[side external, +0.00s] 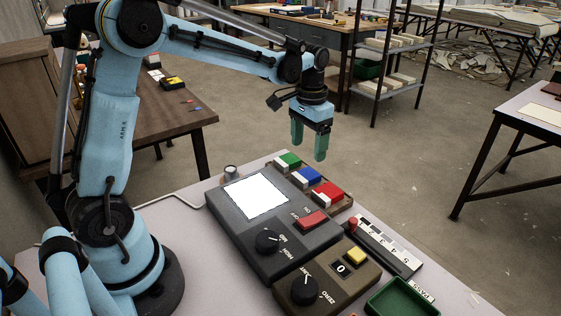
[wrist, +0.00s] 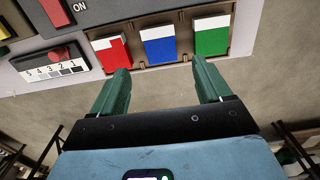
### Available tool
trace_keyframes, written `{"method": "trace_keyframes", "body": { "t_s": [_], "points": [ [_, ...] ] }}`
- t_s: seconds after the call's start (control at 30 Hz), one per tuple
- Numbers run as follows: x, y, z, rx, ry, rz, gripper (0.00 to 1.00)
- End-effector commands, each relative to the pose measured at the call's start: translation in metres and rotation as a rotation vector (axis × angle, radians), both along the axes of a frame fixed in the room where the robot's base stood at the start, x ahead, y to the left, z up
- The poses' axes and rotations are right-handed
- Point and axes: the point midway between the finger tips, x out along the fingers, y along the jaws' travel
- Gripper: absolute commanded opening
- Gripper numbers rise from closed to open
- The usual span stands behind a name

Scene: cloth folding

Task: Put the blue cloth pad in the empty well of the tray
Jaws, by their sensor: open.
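A blue-and-white block-like piece (side external: 307,176) sits between a green-and-white piece (side external: 288,160) and a red-and-white piece (side external: 327,193) in a shallow brown tray (wrist: 247,22). It also shows in the wrist view (wrist: 158,48). I cannot tell whether it is cloth. I see no clearly empty well in this tray. My gripper (side external: 308,153) is open and empty, fingers pointing down, above the far side of the tray. In the wrist view my fingertips (wrist: 161,66) frame the blue piece's near edge, apart from it.
A dark console with a white panel (side external: 257,197), a red button (side external: 312,220) and a knob (side external: 268,241) stands beside the tray. A brown unit (side external: 325,285), a numbered strip with a red knob (side external: 353,224) and an empty green bin (side external: 402,299) lie nearer.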

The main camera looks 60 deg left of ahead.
Motion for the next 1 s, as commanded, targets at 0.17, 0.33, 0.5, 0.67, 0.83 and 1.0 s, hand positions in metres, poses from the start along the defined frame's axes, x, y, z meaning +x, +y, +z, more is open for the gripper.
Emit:
{"method": "trace_keyframes", "body": {
  "t_s": [0.17, 0.33, 0.5, 0.67, 0.83, 1.0],
  "points": [
    [0.000, 0.000, 0.026, 0.000, 0.000, 0.000, 0.77],
    [0.000, 0.000, 0.039, 0.000, 0.000, 0.000, 0.77],
    [-0.008, -0.004, 0.048, 0.004, -0.028, -0.001, 0.77],
    [-0.031, -0.016, 0.059, 0.013, -0.122, -0.002, 0.77],
    [-0.063, -0.031, 0.066, 0.020, -0.251, -0.002, 0.77],
    [-0.095, -0.043, 0.062, 0.020, -0.379, -0.002, 0.77]
  ]
}}
